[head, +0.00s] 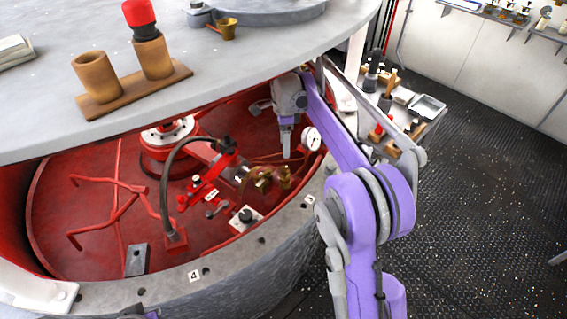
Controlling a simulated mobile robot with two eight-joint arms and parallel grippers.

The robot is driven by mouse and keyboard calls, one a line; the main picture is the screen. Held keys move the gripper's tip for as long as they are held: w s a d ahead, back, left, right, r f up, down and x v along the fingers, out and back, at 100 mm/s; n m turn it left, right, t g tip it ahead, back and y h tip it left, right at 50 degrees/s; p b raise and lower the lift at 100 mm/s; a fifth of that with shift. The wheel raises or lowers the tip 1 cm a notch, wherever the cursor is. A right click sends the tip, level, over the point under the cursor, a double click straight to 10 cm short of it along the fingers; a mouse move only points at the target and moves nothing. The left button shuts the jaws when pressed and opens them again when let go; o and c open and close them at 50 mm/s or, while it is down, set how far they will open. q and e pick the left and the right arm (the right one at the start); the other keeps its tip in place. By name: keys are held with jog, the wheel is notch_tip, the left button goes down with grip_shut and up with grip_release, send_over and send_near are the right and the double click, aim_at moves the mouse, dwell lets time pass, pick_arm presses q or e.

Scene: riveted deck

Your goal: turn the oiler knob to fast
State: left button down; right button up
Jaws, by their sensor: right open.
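A black knob (246,215) stands on a small white plate on the near rim of the round red well; I take it for the oiler knob, but its markings are too small to read. Brass fittings (262,180) sit just behind it. My right gripper (286,153) hangs fingers down over the well, beyond and to the right of the knob, apart from it. It is open, with nothing seen between its fingers. My left gripper is out of view.
A white gauge (311,138) stands close to the right gripper. A black hose (166,185) and red rods (105,200) fill the well's left. A grey top (225,75) overhangs its back, bearing a wooden cup holder (130,92). A cluttered side bench (395,110) stands at right.

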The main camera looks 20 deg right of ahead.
aim_at(285, 168)
jog(key=f, duration=0.9)
jog(key=shift+s+a+f, duration=0.1)
jog(key=shift+s+f, duration=0.2)
jog(key=shift+f, duration=0.1)
grip_shut()
